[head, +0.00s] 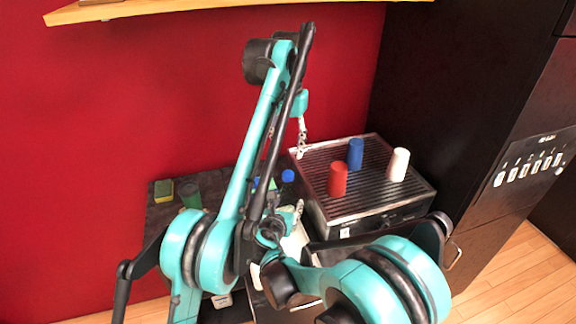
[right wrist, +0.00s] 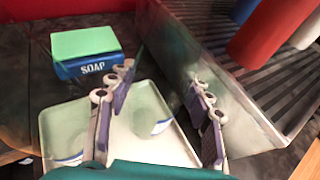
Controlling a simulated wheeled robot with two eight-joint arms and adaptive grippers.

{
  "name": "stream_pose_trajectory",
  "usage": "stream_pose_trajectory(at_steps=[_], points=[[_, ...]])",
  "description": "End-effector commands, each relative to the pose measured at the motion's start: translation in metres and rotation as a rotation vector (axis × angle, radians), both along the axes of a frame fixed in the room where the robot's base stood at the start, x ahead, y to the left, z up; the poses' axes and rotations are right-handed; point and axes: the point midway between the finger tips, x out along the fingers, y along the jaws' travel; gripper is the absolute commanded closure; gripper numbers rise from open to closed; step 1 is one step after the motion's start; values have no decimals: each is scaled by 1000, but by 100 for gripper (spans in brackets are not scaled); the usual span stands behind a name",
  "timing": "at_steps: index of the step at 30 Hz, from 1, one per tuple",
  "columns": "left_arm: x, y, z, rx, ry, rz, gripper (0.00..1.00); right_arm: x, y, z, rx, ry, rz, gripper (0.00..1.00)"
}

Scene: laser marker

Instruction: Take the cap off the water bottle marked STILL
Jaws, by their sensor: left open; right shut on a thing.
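A blue cap (head: 288,176) shows in the head view, just left of the grey ribbed box. The bottle below it is mostly hidden by my arm and gripper, and no STILL marking is readable. My right gripper (head: 296,213) is low beside it. In the right wrist view its fingers (right wrist: 158,88) stand apart around a clear, hard-to-see shape, apparently the bottle; the cap is not seen there. My left gripper (head: 301,138) is open and empty, pointing down, higher than the blue cap and slightly to its right.
A ribbed-top box (head: 325,165) bears red (head: 338,179), blue (head: 355,153) and white (head: 398,164) cylinders. A pale tray (right wrist: 55,128) lies below my right gripper. A soap box (right wrist: 88,68) with a green top, a green cup (head: 190,195) and a sponge (head: 163,190) stand left.

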Motion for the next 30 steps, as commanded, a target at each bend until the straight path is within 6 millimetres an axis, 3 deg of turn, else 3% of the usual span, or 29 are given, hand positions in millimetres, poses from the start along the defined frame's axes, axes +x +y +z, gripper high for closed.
stream_pose_trajectory(at_steps=[21,30], points=[[0,0,0,0,1,-1784,55,0,0,0,0,0,0,100],[0,0,0,-1,1,-2343,55,0,0,0,0,0,0,100]])
